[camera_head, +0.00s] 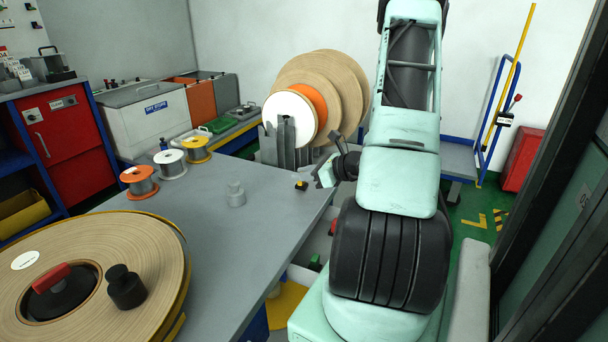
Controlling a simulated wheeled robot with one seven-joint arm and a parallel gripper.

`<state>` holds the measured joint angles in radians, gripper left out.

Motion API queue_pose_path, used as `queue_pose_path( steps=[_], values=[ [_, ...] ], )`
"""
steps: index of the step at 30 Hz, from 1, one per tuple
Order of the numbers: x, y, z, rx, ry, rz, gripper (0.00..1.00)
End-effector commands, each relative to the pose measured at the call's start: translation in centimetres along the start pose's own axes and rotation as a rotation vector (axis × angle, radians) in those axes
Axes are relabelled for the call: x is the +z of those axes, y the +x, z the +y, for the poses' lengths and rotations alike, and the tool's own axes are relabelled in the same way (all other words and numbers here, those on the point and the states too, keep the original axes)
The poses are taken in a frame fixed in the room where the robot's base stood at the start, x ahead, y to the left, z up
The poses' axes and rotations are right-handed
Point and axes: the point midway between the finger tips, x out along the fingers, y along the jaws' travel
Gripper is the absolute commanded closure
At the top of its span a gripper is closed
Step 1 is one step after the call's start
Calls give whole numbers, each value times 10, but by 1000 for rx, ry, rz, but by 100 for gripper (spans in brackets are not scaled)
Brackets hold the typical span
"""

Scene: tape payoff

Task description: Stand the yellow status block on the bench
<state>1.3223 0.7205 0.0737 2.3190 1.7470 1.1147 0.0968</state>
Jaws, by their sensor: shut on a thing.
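The yellow status block (301,186) is a small yellow shape with dark parts against it, near the right edge of the grey bench (270,225) in the head view. My gripper (305,184) reaches in from the right, low over that edge, and is shut on the block. The fingers are small and dark here, and they partly hide the block. I cannot tell whether the block touches the bench top or hangs just above it, nor how it is tilted.
Orange, white and yellow spools (171,164) line the back left. A large tape reel (150,255) with a black weight (125,288) fills the front left. Upright discs (345,85) stand behind. The middle of the bench is clear.

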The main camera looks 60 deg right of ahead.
Motion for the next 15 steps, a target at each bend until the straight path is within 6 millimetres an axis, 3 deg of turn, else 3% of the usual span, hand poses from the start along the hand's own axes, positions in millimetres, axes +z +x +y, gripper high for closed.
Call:
queue_pose_path(
  steps=[4, 5, 6, 15],
  values=[
    [-4, 2, 0, 0, 0, 0, 99],
    [-3, 1, 0, 0, 0, 0, 69],
    [-3, 1, 0, 0, 0, 0, 57],
    [-2, 1, 0, 0, 0, 0, 55]
  ],
)
